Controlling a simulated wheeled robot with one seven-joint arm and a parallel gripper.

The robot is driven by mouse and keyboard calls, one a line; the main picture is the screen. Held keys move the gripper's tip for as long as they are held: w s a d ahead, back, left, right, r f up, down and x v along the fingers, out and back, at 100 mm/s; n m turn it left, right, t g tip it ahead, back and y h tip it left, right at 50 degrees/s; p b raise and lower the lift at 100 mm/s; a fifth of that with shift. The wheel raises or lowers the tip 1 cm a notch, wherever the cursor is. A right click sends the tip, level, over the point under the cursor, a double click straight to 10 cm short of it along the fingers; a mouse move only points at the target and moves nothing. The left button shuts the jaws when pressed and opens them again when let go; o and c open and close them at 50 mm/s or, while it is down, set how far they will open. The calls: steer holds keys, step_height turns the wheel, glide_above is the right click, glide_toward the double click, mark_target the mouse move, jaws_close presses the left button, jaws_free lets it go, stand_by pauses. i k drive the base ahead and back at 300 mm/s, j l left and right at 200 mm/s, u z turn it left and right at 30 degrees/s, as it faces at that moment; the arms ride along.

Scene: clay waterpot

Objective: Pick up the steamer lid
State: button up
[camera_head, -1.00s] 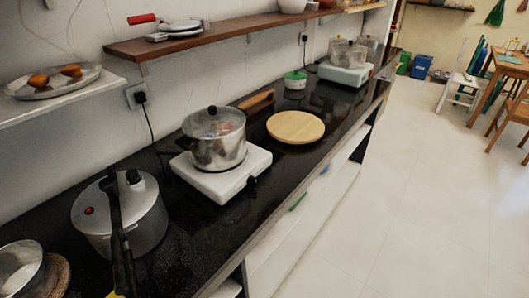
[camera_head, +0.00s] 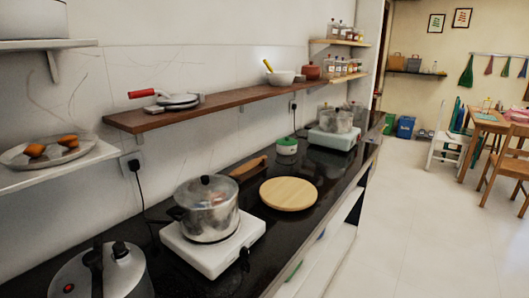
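A steel pot (camera_head: 210,218) stands on a white burner (camera_head: 236,244) on the black counter. A clear domed lid (camera_head: 205,190) with a dark knob lies on top of this pot. It looks like the steamer lid, though I cannot tell for sure. A second burner (camera_head: 333,137) farther along the counter holds see-through pots (camera_head: 336,119), and details of their lids are too small to tell. My gripper is not in view.
A round wooden board (camera_head: 288,194) and a green-and-white container (camera_head: 287,146) sit beyond the near pot. A pressure cooker (camera_head: 120,275) stands at the lower left. A wooden shelf (camera_head: 225,96) overhangs the counter's back. Open floor (camera_head: 424,220) lies to the right.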

mark_target(208, 191)
steer(key=i+l+u, duration=0.1)
steer(key=u, duration=0.55)
steer(key=i+l+u, duration=0.3)
steer(key=l, duration=0.15)
steer(key=l+u, duration=0.65)
steer(key=l, duration=0.35)
steer(key=i+l, duration=0.1)
steer(key=l, duration=0.5)
steer(key=i+l+u, duration=0.1)
steer(key=l, duration=0.55)
steer(key=i+l, duration=0.1)
steer(key=l, duration=0.5)
steer(key=i+j, duration=0.25)
